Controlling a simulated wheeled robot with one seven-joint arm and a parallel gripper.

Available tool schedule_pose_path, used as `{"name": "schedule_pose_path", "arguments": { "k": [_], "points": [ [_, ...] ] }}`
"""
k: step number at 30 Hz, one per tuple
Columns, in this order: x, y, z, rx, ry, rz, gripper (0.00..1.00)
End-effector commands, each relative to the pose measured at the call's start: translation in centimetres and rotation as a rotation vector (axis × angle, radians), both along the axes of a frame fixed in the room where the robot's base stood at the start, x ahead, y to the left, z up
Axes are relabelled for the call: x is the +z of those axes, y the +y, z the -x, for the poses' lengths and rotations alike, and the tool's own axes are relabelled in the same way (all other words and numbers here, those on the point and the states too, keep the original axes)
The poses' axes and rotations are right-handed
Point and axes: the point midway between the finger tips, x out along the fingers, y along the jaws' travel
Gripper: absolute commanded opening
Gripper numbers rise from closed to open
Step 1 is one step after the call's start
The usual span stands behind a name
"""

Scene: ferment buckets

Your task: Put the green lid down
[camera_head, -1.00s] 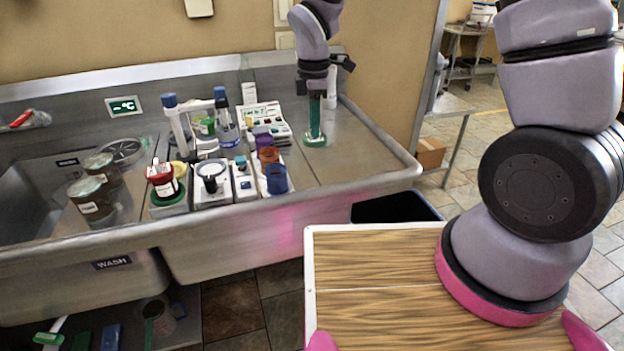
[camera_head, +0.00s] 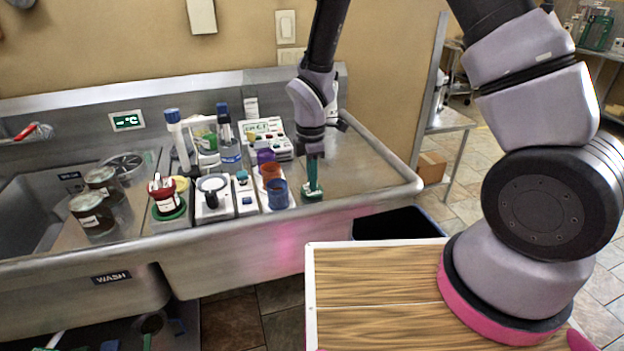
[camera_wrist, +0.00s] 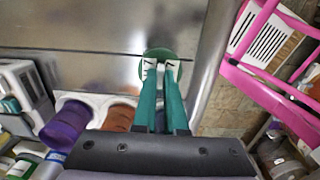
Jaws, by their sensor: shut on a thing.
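My gripper (camera_head: 313,183) has green fingers and is shut on the green lid (camera_head: 312,196), to the right of the colored cups, over the front part of the steel counter. In the wrist view the round green lid (camera_wrist: 158,54) shows just past the fingertips of my gripper (camera_wrist: 161,74), with bare steel around it. The fingertips hide part of the lid. I cannot tell whether the lid touches the counter.
A blue cup (camera_head: 278,194), an orange cup and a purple cup stand in a rack to the left. The counter (camera_head: 360,165) is clear to the right. Its raised front rim (camera_head: 385,195) is close. A dark bin (camera_head: 400,224) stands below.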

Motion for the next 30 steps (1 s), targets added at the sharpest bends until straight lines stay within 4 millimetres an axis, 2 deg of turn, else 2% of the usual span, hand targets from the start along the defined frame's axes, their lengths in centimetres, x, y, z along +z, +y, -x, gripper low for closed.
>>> {"name": "schedule_pose_path", "arguments": {
  "k": [5, 8, 9, 20, 23, 30],
  "points": [
    [-0.2, 0.0, 0.0, 0.000, 0.001, 0.001, 0.00],
    [-0.3, 0.0, 0.0, 0.000, 0.000, 0.000, 0.36],
    [-0.3, 0.0, 0.0, 0.000, 0.000, 0.000, 0.39],
    [0.2, 0.0, 0.0, 0.000, -0.001, -0.001, 0.39],
    [1.4, 0.1, -0.1, 0.000, -0.003, -0.002, 0.39],
    [6.6, 0.1, -0.1, -0.001, -0.004, -0.003, 0.39]
  ]
}}
